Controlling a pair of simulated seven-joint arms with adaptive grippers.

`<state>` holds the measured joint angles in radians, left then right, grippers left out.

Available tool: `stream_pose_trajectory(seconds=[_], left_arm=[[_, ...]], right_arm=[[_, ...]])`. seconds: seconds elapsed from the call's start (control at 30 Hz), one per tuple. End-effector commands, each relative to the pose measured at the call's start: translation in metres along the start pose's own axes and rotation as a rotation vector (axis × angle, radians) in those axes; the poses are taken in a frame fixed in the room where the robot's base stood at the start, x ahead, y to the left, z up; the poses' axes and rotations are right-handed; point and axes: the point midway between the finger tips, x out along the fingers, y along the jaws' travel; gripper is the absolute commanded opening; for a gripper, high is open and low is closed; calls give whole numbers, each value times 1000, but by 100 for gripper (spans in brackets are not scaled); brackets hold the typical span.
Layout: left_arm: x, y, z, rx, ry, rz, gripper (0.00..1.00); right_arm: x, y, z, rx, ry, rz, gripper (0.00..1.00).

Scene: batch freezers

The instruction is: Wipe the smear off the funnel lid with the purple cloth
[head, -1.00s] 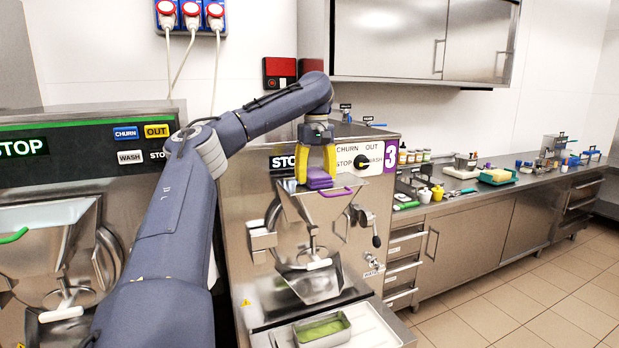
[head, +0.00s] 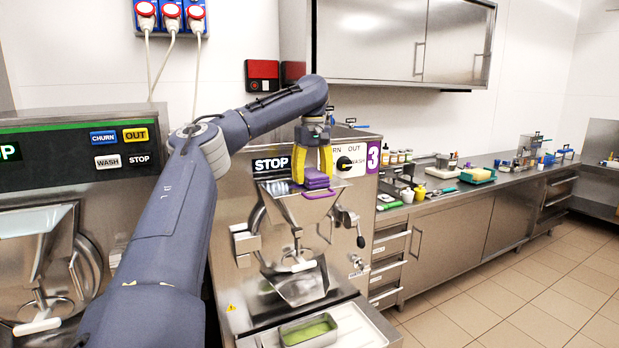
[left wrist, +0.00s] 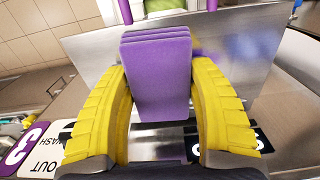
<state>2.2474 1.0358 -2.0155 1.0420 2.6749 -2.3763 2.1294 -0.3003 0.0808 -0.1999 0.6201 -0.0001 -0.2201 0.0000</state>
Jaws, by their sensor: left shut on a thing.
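My left gripper (head: 312,178) has yellow fingers and is shut on the folded purple cloth (head: 317,180). In the left wrist view the cloth (left wrist: 158,85) is a layered block between both fingers. The funnel lid (left wrist: 245,45) is a flat metal plate behind the cloth, atop the funnel of the machine marked 3. The lid's purple handle (head: 319,194) shows just below the cloth in the head view. Whether cloth and lid touch cannot be told. A purple patch (left wrist: 204,52) shows beside the cloth; I cannot tell if it is smear, handle or reflection. My right gripper is not in view.
The machine's control panel (head: 350,160) stands close behind the gripper. A metal pan with green contents (head: 309,331) sits below the outlet. A second machine (head: 60,185) is at left. The counter (head: 430,195) at right holds bottles, tools and a teal tray (head: 478,175).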

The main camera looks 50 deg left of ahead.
Motion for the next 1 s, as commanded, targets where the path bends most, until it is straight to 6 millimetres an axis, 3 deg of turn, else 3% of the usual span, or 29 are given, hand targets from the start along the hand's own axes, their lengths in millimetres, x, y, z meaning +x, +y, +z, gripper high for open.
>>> stream_pose_trajectory(seconds=[0.3, 1.0], left_arm=[[-1, 0, 0, 0, -2, -3, 31], [-56, 0, 0, 0, 0, -1, 31]], right_arm=[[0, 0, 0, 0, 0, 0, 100], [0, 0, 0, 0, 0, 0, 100]])
